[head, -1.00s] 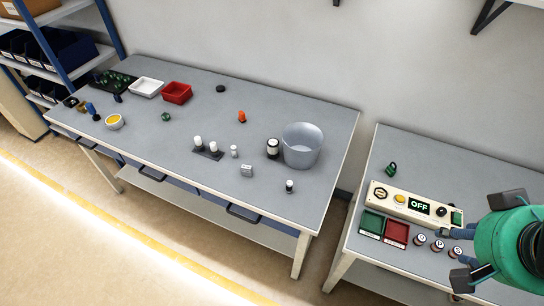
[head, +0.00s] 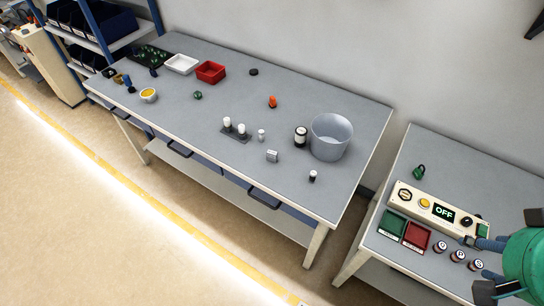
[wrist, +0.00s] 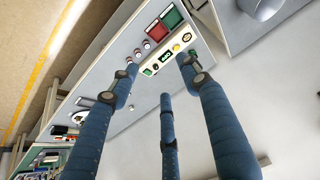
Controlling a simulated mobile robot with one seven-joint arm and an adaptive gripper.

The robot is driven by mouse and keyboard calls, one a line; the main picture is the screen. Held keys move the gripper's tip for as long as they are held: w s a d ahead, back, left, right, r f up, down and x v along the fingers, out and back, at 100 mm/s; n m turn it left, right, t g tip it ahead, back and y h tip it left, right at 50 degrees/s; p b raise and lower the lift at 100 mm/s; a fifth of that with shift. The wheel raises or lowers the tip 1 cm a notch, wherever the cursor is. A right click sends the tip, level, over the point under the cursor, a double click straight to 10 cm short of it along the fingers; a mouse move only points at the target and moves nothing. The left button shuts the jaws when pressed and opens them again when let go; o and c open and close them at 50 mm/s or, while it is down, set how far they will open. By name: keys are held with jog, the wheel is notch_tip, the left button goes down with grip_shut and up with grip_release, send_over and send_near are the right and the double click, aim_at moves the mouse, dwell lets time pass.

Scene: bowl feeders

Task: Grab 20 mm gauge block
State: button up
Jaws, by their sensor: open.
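A small silver-grey block (head: 272,156) stands on the left workbench (head: 215,115) in the head view, and looks like the gauge block. Its marking is too small to read. My gripper (head: 480,262) is at the right edge of the head view, above the right bench, well apart from the block. In the wrist view my gripper (wrist: 158,76) has its blue fingers spread, with nothing between them. The block cannot be made out in the wrist view.
Near the block are a grey bucket (head: 331,137), a dark jar (head: 301,137), a small white weight (head: 262,135) and a holder with white cylinders (head: 235,137). A control box (head: 437,208) reading OFF sits on the right bench. A gap separates the benches.

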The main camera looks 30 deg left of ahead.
jog(key=w+a+r+n+g+p, duration=0.1)
jog(key=w+a+r+n+p, duration=0.15)
jog(key=w+a, duration=0.35)
jog(key=w+a+r+n+p, duration=0.1)
jog(key=w+a+r+n, duration=0.15)
jog(key=w, duration=0.55)
jog(key=w+a+f+n+g+y+p, duration=0.1)
jog(key=w+a+f+n+p, duration=0.15)
jog(key=w+a, duration=0.45)
jog(key=w+a+f+n+g+p, duration=0.1)
jog(key=w+a+f+n, duration=0.2)
jog(key=a, duration=0.7)
jog(key=w+a+f+n+g+p, duration=0.1)
jog(key=w+a+f+n+p, duration=0.2)
jog(key=a, duration=0.5)
jog(key=w+a+f+n, duration=0.2)
jog(key=a+f, duration=0.4)
jog(key=a, duration=0.3)
jog(key=s+a+f+n+g+h+p, duration=0.1)
jog(key=s+a+f+n+p, duration=0.2)
jog(key=a+f, duration=1.3)
jog(key=shift+s+a+n+g, duration=0.35)
jog(key=shift+a+n, duration=0.25)
jog(key=shift+n, duration=0.35)
